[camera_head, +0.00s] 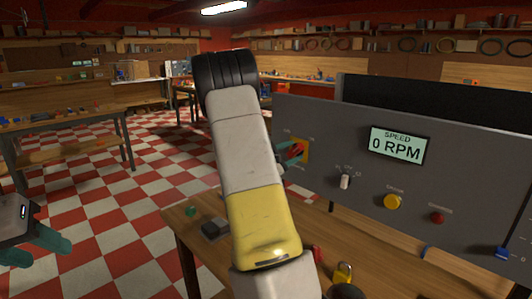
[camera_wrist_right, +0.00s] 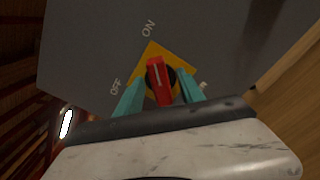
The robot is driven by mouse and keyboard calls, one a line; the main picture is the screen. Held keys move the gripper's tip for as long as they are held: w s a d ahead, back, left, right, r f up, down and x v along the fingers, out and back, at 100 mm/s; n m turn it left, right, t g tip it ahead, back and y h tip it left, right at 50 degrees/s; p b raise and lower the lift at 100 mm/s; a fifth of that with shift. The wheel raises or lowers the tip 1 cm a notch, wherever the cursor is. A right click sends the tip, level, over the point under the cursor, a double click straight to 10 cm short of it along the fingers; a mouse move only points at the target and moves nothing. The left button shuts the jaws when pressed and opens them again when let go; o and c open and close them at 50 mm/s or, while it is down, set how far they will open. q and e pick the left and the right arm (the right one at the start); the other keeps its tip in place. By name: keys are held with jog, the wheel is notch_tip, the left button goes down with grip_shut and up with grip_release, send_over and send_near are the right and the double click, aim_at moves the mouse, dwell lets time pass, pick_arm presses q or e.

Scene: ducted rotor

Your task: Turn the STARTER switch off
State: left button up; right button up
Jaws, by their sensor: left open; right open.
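A red rotary knob (camera_wrist_right: 160,84) with a white line sits on a yellow square plate (camera_wrist_right: 150,52) on the grey panel. The plate carries the labels ON and OFF; a third label is unreadable, so I cannot confirm the name STARTER. The knob's line points roughly toward ON. My right gripper (camera_wrist_right: 161,77) is open, with one teal finger on each side of the knob; contact cannot be told. In the head view, my right arm partly hides the plate (camera_head: 305,147). My left gripper (camera_head: 38,245) is open and empty at the lower left, far from the panel.
The grey panel (camera_head: 320,115) also carries a speed display (camera_head: 397,145) reading 0 RPM, a white switch (camera_head: 344,181), a yellow button (camera_head: 392,202), a red button (camera_head: 438,218) and a blue slider (camera_head: 502,252). A padlock (camera_head: 343,272) lies on the wooden table (camera_head: 182,225) below.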

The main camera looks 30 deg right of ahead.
grip_shut()
jog(key=shift+n, duration=0.3)
jog(key=n, duration=0.8)
jog(key=shift+w+a+n, duration=0.1)
jog(key=shift+w+n, duration=0.05)
jog(key=shift+n, duration=0.25)
jog(key=n, duration=0.4)
jog(key=shift+w+n, duration=0.1)
jog(key=shift+n, duration=2.1)
jog(key=shift+w, duration=0.1)
